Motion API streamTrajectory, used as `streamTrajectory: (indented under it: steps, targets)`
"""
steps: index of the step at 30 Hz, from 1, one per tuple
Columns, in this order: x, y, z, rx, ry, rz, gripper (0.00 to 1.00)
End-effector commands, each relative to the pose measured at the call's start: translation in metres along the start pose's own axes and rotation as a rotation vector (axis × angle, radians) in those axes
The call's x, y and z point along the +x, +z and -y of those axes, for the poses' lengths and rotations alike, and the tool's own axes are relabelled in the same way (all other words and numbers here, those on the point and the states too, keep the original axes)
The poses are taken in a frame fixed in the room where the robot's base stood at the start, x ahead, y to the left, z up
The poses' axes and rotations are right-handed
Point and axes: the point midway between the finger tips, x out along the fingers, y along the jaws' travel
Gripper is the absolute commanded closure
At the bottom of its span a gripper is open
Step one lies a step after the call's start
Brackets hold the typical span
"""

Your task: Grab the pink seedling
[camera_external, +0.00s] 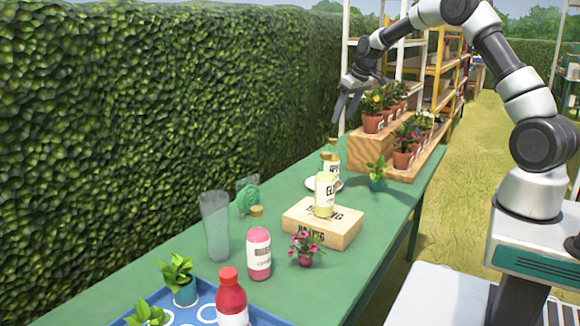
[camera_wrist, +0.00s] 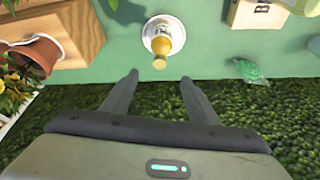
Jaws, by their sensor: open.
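The pink seedling (camera_external: 305,246) has pink flowers and dark leaves in a small pink pot. It stands on the green table in the external view, in front of the wooden box and right of a pink bottle. It does not show in the wrist view. My gripper (camera_external: 345,106) is raised above the far part of the table, near the hedge, well away from the seedling. In the wrist view my gripper (camera_wrist: 158,82) has its two fingers spread apart with nothing between them.
A blue tray (camera_external: 262,317) holds plants and a red bottle. A wooden stand (camera_external: 370,152) with potted flowers is at the far end. A bottle on a plate (camera_wrist: 149,45) is below.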

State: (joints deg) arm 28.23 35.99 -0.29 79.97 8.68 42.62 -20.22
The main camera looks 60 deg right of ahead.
Motion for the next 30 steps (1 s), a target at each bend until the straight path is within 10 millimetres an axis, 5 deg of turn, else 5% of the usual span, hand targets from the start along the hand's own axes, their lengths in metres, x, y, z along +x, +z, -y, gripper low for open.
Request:
streamTrajectory:
  steps: [6, 14, 21, 30]
  targets:
    - [-0.048, -0.021, 0.011, -0.011, -0.007, 0.000, 0.46]
    - [-0.049, 0.013, 0.175, -0.149, -0.092, 0.129, 0.46]
    - [-0.079, 0.084, 0.316, -0.294, -0.119, 0.270, 0.46]
    - [-0.120, 0.173, 0.410, -0.428, -0.085, 0.384, 0.46]
